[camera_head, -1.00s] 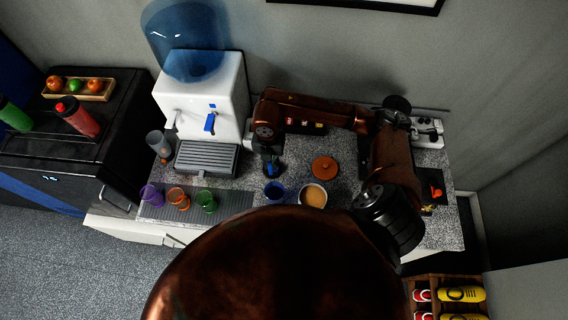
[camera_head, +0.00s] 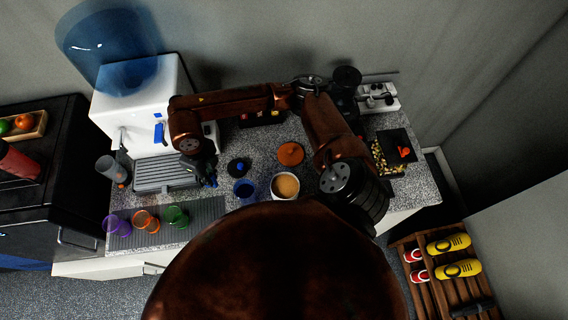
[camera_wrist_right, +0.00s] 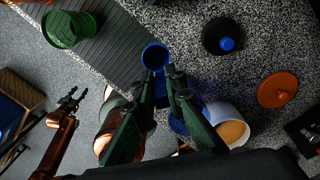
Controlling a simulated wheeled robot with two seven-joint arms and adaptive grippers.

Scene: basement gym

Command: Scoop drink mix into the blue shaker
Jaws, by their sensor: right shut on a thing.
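My right gripper (camera_head: 208,178) is shut on a blue scoop, left of the blue shaker (camera_head: 245,190) in the head view. In the right wrist view the scoop's round bowl (camera_wrist_right: 154,55) sticks out beyond the fingertips (camera_wrist_right: 165,84). Whether it holds powder I cannot tell. The open shaker stands on the counter, partly hidden behind the fingers in the wrist view (camera_wrist_right: 180,124). A white tub of tan drink mix (camera_head: 285,186) stands open beside it. My left gripper (camera_wrist_right: 72,98) shows only in the wrist view, open and empty, low over the floor side.
A black lid with a blue knob (camera_head: 239,167) and an orange lid (camera_head: 290,153) lie behind the shaker and tub. Purple, orange and green cups (camera_head: 177,217) stand on a grey mat at left. A water dispenser (camera_head: 150,110) stands at back left.

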